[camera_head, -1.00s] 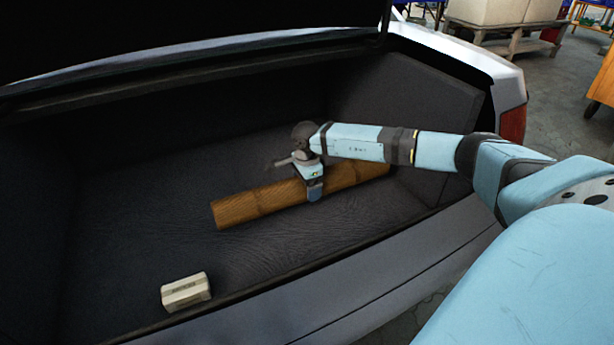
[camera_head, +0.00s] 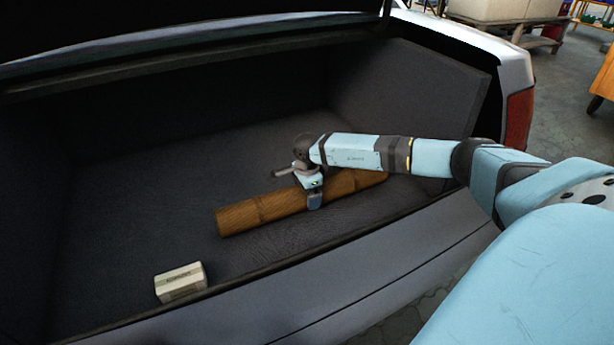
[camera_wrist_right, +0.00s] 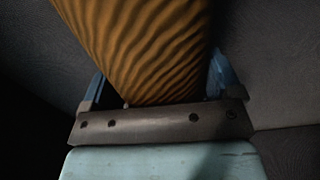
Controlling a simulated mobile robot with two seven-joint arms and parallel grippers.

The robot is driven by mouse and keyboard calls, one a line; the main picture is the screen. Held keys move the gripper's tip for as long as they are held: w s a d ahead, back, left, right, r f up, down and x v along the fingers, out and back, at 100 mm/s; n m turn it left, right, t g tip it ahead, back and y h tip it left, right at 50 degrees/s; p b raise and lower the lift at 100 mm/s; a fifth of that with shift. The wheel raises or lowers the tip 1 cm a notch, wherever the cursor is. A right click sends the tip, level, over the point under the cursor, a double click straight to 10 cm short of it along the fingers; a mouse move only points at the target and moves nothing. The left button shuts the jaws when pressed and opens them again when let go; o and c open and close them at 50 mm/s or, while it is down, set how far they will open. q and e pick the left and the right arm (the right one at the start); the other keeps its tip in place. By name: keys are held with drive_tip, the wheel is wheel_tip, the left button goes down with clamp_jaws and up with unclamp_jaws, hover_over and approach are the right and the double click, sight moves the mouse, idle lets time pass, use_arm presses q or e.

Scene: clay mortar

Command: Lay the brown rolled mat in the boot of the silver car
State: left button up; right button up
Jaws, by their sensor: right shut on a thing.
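The brown rolled mat (camera_head: 262,208) is inside the boot (camera_head: 130,215) of the silver car (camera_head: 512,62), low over the dark floor and slanting up to the right. I cannot tell whether it touches the floor. My right gripper (camera_head: 314,204) is shut around the mat near its middle. In the right wrist view the mat (camera_wrist_right: 140,45) fills the space between the fingers of the right gripper (camera_wrist_right: 160,90). My arm hides part of the mat's right end. My left gripper is not in view.
A small pale box (camera_head: 181,282) sits on the boot floor at the front left. The boot's front sill (camera_head: 330,290) and right side wall (camera_head: 420,105) bound the space. The floor left of the mat is clear. A wooden cart (camera_head: 510,25) stands outside, behind the car.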

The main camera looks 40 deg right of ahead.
drive_tip(key=o, duration=1.1)
use_arm(q)
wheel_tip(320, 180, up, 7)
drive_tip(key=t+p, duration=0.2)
drive_tip(key=p, duration=0.2)
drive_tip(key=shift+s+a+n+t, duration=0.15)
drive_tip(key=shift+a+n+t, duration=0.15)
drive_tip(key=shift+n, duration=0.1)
use_arm(e)
wheel_tip(320, 180, up, 14)
use_arm(q)
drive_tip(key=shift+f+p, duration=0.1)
drive_tip(key=shift+p, duration=0.2)
